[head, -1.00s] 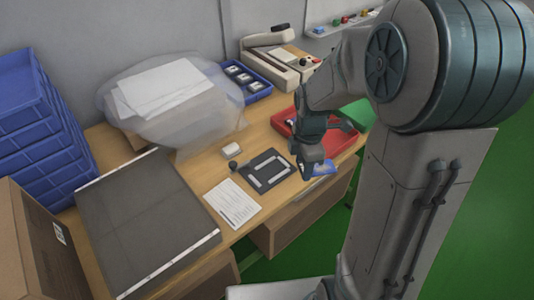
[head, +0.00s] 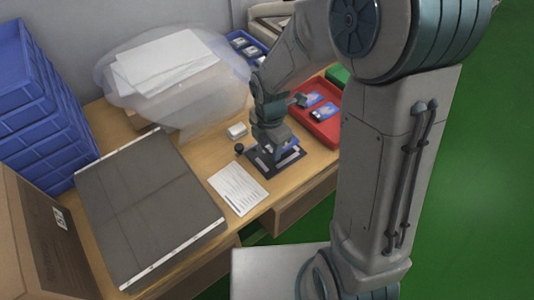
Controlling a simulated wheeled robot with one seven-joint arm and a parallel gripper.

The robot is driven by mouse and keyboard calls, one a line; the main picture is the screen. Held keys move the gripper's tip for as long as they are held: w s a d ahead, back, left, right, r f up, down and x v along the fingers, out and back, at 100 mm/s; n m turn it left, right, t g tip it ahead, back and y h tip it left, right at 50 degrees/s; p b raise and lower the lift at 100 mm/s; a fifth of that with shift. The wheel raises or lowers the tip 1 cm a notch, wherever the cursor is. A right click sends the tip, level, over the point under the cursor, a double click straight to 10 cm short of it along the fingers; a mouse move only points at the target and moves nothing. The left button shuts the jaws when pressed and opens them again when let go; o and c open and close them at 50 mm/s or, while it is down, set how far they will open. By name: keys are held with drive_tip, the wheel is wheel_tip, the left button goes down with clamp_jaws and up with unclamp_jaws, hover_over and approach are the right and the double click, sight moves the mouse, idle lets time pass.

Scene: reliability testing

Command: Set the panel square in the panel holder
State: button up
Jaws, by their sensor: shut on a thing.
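The panel holder (head: 262,166) is a dark flat plate with a pale raised frame near the table's front edge. My gripper (head: 280,146) is directly over it, pointing down, and hides much of the frame. My gripper is shut on a small blue panel (head: 293,144), of which only a part shows beside the fingers. The panel is at or just above the holder; I cannot tell whether it touches or lies square in the frame.
A red tray (head: 331,127) with blue panels stands to the right. A white printed sheet (head: 239,189), a small white block (head: 237,131) and a dark knob (head: 239,149) lie left of the holder.

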sight(266, 152)
drive_tip(key=shift+a+f, duration=0.45)
drive_tip(key=shift+a, duration=0.05)
drive_tip(key=shift+w+f, duration=0.1)
drive_tip(key=shift+f, duration=1.75)
drive_tip(key=shift+f, duration=0.15)
drive_tip(key=o, duration=0.7)
